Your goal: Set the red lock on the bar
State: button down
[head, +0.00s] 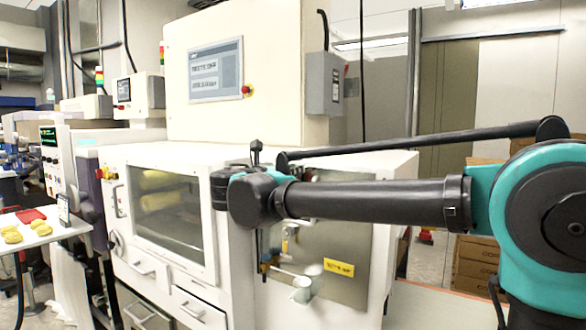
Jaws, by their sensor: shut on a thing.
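My arm (375,200) reaches in from the right across the white machine, to a dark joint in front of the machine's corner. I cannot make out my gripper's fingers; the end of the arm is hidden or too small to tell. No red lock can be made out. I cannot tell which part is the bar. A grey-green panel (345,290) with a yellow label (338,267) shows below my arm. Small fittings and a pale cylinder (302,289) stick out at its left side, partly hidden above by the arm.
The white machine (230,265) has a window and drawers with handles. A control cabinet (245,75) with a screen rises behind it. A white table (45,235) at far left holds yellow items and a red tray (30,215). Cardboard boxes (475,270) stand at right.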

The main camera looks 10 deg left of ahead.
jog(key=shift+f, duration=0.6)
jog(key=shift+f, duration=0.35)
jog(key=shift+f, duration=0.65)
jog(key=shift+f, duration=0.25)
jog(key=c, duration=1.3)
grip_release()
jog(key=shift+s, duration=0.15)
